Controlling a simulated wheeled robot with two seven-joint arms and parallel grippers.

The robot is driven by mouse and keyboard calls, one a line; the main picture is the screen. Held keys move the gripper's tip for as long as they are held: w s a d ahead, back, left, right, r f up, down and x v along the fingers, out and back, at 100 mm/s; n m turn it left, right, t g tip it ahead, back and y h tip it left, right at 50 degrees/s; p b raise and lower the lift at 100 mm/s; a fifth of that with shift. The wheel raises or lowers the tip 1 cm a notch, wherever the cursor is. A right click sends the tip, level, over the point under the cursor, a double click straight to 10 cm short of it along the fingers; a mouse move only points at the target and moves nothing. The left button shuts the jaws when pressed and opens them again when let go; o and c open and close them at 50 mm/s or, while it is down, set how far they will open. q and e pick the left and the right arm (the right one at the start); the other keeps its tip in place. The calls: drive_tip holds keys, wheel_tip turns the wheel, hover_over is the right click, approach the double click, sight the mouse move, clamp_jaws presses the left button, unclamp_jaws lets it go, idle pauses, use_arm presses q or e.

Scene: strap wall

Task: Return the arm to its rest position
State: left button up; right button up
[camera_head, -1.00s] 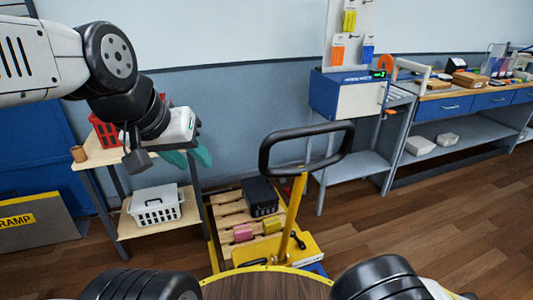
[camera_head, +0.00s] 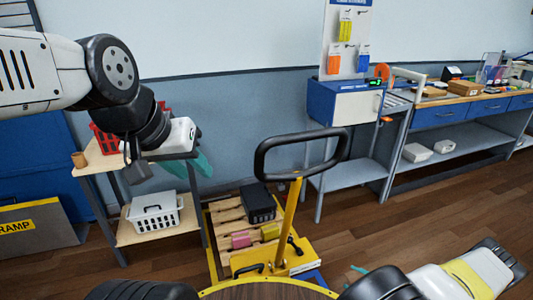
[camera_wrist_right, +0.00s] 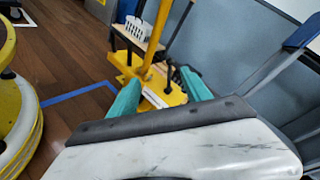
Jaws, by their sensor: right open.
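My left arm comes in from the left. Its gripper (camera_head: 190,160) has teal fingers pointing down beside the small shelf table; whether they are apart is unclear. No held thing is seen in it. My right arm shows at the lower right as a black joint and a white link with a yellow band. My right gripper (camera_wrist_right: 160,91) is open in the right wrist view, with its two teal fingers apart and nothing between them. A bit of teal from it also shows in the head view (camera_head: 358,269).
A yellow pallet truck (camera_head: 291,222) with a black handle stands ahead. Its pallet (camera_head: 228,215) bears a black box (camera_head: 258,202) and pink and yellow bundles. A shelf table (camera_head: 142,233) with a white basket (camera_head: 156,214) is left. Workbenches line the right wall. Floor at right is clear.

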drive_tip(key=w+a+r+n+g+h, duration=0.1)
drive_tip(key=w+a+r+n+g, duration=0.2)
drive_tip(key=r, duration=0.9)
drive_tip(key=w+a+r+n+g+h, duration=0.1)
drive_tip(key=a+r+n+g, duration=0.3)
drive_tip(key=r, duration=0.8)
drive_tip(key=w+a+r+n+g+h, duration=0.1)
drive_tip(key=w+r+n+g+h, duration=0.3)
drive_tip(key=r, duration=0.9)
drive_tip(key=s+a+r+n+t+h, duration=0.1)
drive_tip(key=s+a+r+n, duration=0.1)
drive_tip(key=s+a+r, duration=0.4)
drive_tip(key=s+a+r+n+t+h, duration=0.1)
drive_tip(key=s+r+n, duration=0.25)
drive_tip(key=r, duration=0.55)
drive_tip(key=s+a+r+n+t+h, duration=0.1)
drive_tip(key=s+a+r+t, duration=0.1)
drive_tip(key=s, duration=0.4)
drive_tip(key=s+a+r+n+t, duration=0.1)
drive_tip(key=s+r+t, duration=0.1)
drive_tip(key=s+r, duration=0.3)
drive_tip(key=shift+s+a+r+t+h, duration=0.2)
drive_tip(key=shift+s+a+t+h, duration=0.2)
drive_tip(key=shift+s, duration=0.45)
drive_tip(key=shift+n, duration=0.25)
